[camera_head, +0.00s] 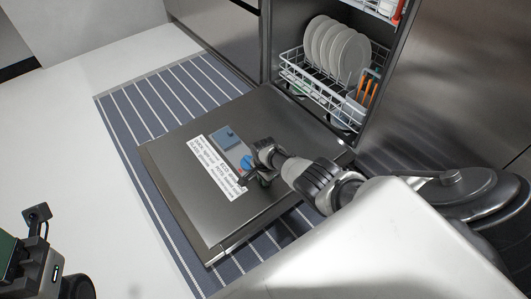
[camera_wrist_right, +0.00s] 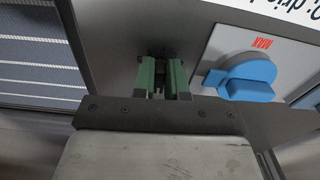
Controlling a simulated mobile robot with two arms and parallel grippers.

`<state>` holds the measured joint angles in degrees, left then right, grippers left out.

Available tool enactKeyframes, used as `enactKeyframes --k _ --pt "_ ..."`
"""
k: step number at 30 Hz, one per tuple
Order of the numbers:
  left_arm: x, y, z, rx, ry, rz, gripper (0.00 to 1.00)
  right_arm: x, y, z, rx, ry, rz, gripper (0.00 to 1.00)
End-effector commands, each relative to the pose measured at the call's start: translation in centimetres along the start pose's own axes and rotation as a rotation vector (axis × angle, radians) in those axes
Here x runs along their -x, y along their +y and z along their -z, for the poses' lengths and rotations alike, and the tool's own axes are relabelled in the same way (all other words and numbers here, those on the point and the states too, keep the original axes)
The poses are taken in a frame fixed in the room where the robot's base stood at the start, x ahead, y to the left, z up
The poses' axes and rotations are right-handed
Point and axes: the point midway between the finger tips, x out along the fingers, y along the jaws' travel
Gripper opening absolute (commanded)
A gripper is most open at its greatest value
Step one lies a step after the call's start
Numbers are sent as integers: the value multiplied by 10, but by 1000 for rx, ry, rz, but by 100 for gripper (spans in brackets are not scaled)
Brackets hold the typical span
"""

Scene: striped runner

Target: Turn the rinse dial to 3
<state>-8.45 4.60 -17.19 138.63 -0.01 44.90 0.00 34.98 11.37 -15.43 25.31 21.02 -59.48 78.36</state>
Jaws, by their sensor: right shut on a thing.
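The open dishwasher door (camera_head: 185,185) lies flat and carries a white label strip (camera_head: 205,158) with print too small to read. A blue dial (camera_head: 246,162) sits on the door beside the strip. In the right wrist view the blue dial (camera_wrist_right: 240,80) is right of the fingers, on a pale plate marked MAX. My right gripper (camera_head: 258,176) is low over the door, close to the blue dial. Its green fingers (camera_wrist_right: 162,72) are shut on a small dark piece (camera_wrist_right: 158,56), mostly hidden; it may be the rinse dial. Its setting is not visible. My left gripper (camera_head: 38,215) is at the lower left; its jaws are unclear.
A blue-grey square compartment (camera_head: 227,138) is on the door. A white rack (camera_head: 318,88) with several plates (camera_head: 337,48) stands in the dishwasher behind the door. A striped runner (camera_head: 150,100) lies under the door. The pale floor (camera_head: 65,125) at left is clear.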

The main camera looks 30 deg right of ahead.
Motion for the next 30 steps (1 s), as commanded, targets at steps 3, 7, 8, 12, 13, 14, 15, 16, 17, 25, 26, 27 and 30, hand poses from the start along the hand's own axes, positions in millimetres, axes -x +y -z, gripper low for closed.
enactKeyframes --k 3,7,8,12,13,14,15,16,17,25,26,27,30 --pt "0 0 0 1 -5 2 43 0 0 0 -111 -2 -4 0" --pt "1 0 1 1 -7 4 43 -1 -2 0 -227 -2 -4 0" --pt "1 0 1 1 -7 4 43 -1 -2 0 -252 -1 -5 0" --pt "2 0 1 2 -8 5 43 -1 -3 1 -360 0 -3 0" --pt "2 0 1 2 -8 5 43 -1 -3 1 -380 0 -4 0" --pt "2 0 1 2 -8 5 43 -1 -3 1 -400 0 -4 0" --pt "2 0 1 2 -8 5 43 -1 -4 1 -423 0 -4 0" --pt "2 0 1 2 -8 5 43 -1 -4 2 -441 1 -4 0" --pt "2 0 1 2 -8 5 43 -1 -4 2 -456 1 -4 0" --pt "2 0 0 2 -10 4 43 -1 -4 2 -549 2 -4 0" --pt "2 0 0 2 -10 4 43 -1 -5 2 -554 2 -4 0" --pt "2 0 0 2 -9 4 43 -1 -5 3 -560 2 -4 0" --pt "1 0 0 1 -7 3 43 -1 -5 3 -569 3 -4 0"
